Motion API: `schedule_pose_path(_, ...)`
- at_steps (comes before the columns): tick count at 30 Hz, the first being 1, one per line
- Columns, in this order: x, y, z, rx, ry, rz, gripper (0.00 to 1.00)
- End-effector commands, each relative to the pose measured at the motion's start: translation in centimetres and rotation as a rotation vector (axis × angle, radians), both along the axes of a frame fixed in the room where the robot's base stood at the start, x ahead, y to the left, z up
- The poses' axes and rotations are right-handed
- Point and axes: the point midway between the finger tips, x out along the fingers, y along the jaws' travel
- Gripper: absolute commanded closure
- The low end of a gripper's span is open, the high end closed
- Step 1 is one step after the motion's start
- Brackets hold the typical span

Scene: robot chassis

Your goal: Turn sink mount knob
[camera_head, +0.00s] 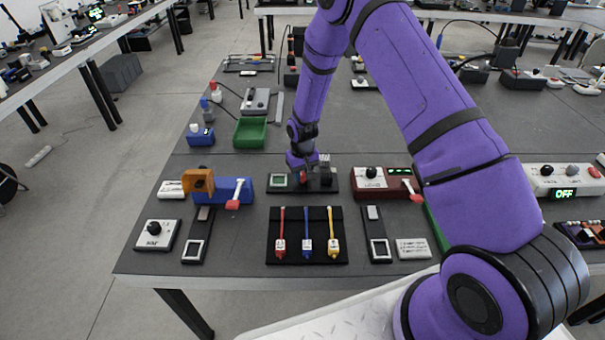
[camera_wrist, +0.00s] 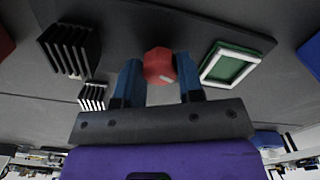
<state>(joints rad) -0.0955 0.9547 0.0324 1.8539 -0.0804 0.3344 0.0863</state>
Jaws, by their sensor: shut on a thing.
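A red faceted knob (camera_wrist: 158,64) sits on a dark mount plate (camera_wrist: 160,18) in the wrist view. My gripper (camera_wrist: 160,75) has its two blue fingers on either side of the knob and is shut on it. In the head view my gripper (camera_head: 303,172) reaches down to the same plate, and a bit of the red knob (camera_head: 303,178) shows beneath it. A large black finned heat sink (camera_wrist: 70,48) and a smaller finned one (camera_wrist: 92,96) stand on one side of the knob. A white-framed green square (camera_wrist: 230,66) lies on the other side.
A blue device with an orange part (camera_head: 198,182) stands left of the mount, and a dark red box (camera_head: 384,183) stands right. In front is a black panel with red, blue and yellow levers (camera_head: 307,218). A green tray (camera_head: 250,133) lies behind on the left.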

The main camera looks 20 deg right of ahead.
Motion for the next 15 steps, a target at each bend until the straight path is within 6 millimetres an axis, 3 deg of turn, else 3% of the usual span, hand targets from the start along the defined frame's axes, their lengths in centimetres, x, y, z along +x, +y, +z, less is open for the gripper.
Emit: schedule_pose_path(15,0.07,0.0,0.04,0.0,-0.002,0.362,0.89)
